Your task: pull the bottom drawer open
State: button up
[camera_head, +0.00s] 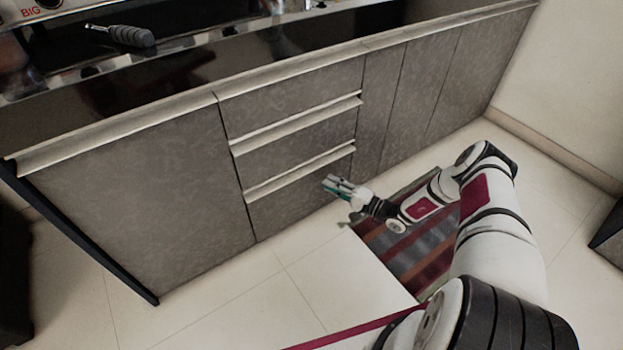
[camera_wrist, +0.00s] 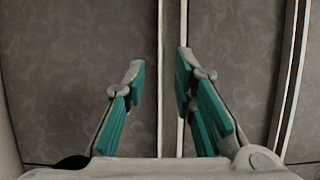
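The bottom drawer (camera_head: 290,208) is the lowest of three grey drawer fronts in the cabinet. It looks closed, with a pale lip (camera_head: 290,176) along its top edge. My gripper (camera_head: 335,183) is in front of its right part, close to the lip. In the wrist view, my gripper (camera_wrist: 160,68) has two teal-padded fingers spread apart with nothing held. A pale vertical edge strip (camera_wrist: 161,120) runs between them, close to the right finger. Whether a finger touches the strip cannot be told.
The middle drawer (camera_head: 295,142) and top drawer (camera_head: 290,95) look closed above. Flat grey panels (camera_head: 135,200) flank the drawers. A striped rug (camera_head: 405,250) lies under my arm. The tiled floor (camera_head: 240,300) before the drawers is clear.

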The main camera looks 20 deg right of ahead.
jog(key=b+x, duration=0.2)
jog(key=x, duration=0.6)
jog(key=shift+w+a+b, duration=0.25)
jog(key=shift+a+b, duration=0.05)
jog(key=shift+b, duration=0.1)
jog(key=shift+c, duration=0.6)
grip_shut()
